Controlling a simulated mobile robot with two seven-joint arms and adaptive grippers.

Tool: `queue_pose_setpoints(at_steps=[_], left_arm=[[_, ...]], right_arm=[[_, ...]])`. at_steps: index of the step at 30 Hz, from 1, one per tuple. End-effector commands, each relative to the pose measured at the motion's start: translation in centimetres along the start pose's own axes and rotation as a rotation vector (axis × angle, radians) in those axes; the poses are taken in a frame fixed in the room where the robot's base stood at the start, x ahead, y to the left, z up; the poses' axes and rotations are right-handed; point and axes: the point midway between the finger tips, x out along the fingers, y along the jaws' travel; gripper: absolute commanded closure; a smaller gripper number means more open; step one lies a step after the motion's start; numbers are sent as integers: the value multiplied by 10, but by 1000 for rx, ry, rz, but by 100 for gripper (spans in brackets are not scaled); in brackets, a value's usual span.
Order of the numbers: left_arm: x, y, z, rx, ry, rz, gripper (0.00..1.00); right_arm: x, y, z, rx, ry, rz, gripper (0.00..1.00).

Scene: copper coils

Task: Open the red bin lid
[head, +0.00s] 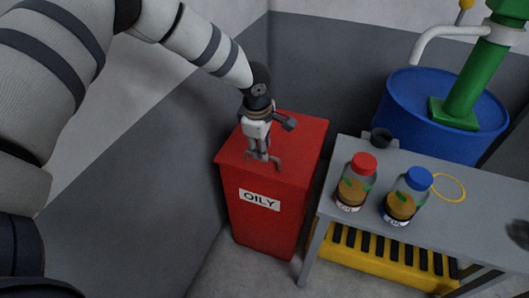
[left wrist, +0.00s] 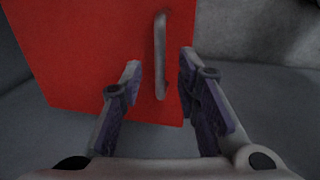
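The red bin (head: 262,222) with an "OILY" label stands in the head view left of the table. Its flat red lid (head: 303,135) looks closed. A grey bar handle (head: 277,162) is on the lid near its front edge. My left gripper (head: 262,154) is above the lid at the handle, pointing down. In the left wrist view the handle (left wrist: 161,55) lies between the two open fingers (left wrist: 159,62), with a gap visible on each side. The gripper partly hides the handle in the head view. My right gripper is not identifiable.
A blue drum (head: 405,105) stands behind. Grey walls are behind and left of the bin.

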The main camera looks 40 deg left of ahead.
Motion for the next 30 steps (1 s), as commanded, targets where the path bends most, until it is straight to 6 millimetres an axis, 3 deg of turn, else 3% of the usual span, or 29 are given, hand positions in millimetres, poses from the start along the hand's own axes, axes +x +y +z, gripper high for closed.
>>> queue_pose_setpoints(at_steps=[4, 13, 14, 18, 30], left_arm=[[21, 0, 0, 2, 1, -1, 70], [25, 0, 0, 2, 0, 1, 70], [25, 0, 0, 2, 0, 1, 72], [25, 0, 0, 2, 0, 1, 100], [16, -2, -1, -1, -1, -21, 100]], right_arm=[[5, 0, 1, -1, -10, 1, 60], [5, 0, 1, -1, -10, 1, 60], [5, 0, 1, -1, -10, 1, 60], [5, 0, 1, -1, -10, 1, 60], [3, 0, 1, -1, -6, 1, 60]])
